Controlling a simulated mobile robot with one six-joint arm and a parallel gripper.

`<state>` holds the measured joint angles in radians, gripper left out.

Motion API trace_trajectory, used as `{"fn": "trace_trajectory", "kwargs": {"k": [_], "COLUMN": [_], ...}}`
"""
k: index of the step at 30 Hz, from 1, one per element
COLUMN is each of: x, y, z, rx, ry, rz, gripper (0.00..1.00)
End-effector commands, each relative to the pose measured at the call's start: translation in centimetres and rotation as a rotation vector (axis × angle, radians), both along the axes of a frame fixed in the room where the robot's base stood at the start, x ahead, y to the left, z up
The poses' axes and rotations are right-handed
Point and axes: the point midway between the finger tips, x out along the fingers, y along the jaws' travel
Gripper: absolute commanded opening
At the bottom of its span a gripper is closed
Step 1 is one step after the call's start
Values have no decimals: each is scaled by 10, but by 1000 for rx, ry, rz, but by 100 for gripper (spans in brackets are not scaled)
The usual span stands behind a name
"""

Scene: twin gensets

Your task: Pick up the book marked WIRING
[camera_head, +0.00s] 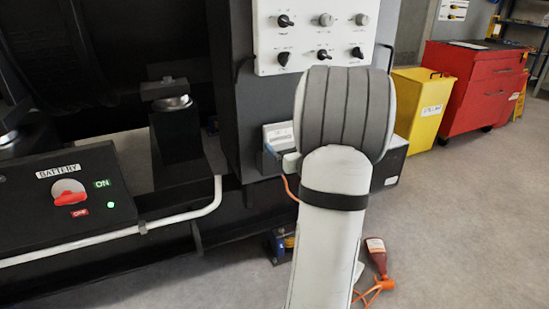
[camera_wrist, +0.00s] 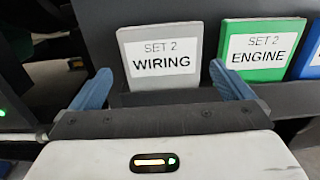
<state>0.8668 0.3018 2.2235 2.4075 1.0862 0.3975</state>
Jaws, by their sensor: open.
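The book marked WIRING (camera_wrist: 160,82) is grey with a white label reading "SET 2 WIRING". It stands upright in a dark holder in the wrist view, its label facing me. My gripper (camera_wrist: 165,88) is open, with one blue finger to the lower left of the book and the other to its lower right. The book lies ahead of and between the fingers, and nothing shows in the jaws. I cannot tell how far the fingertips are from it. In the head view my own arm hides the gripper and most of the holder area.
A green ENGINE book (camera_wrist: 262,50) stands close to the right of the WIRING book, with a blue book (camera_wrist: 308,55) beyond it. A battery switch box (camera_head: 70,198) is at the left. A yellow bin (camera_head: 420,105) and red cabinet (camera_head: 475,85) stand at the right. A red bottle (camera_head: 377,257) is on the floor.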

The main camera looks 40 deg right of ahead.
Motion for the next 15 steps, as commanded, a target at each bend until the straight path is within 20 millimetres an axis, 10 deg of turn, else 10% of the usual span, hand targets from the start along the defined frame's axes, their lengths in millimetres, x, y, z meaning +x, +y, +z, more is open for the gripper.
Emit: {"fn": "trace_trajectory", "kwargs": {"k": [15], "x": [64], "y": [-17], "z": [-5], "rx": [0], "ry": [-1], "rz": [-1], "gripper": [100]}}
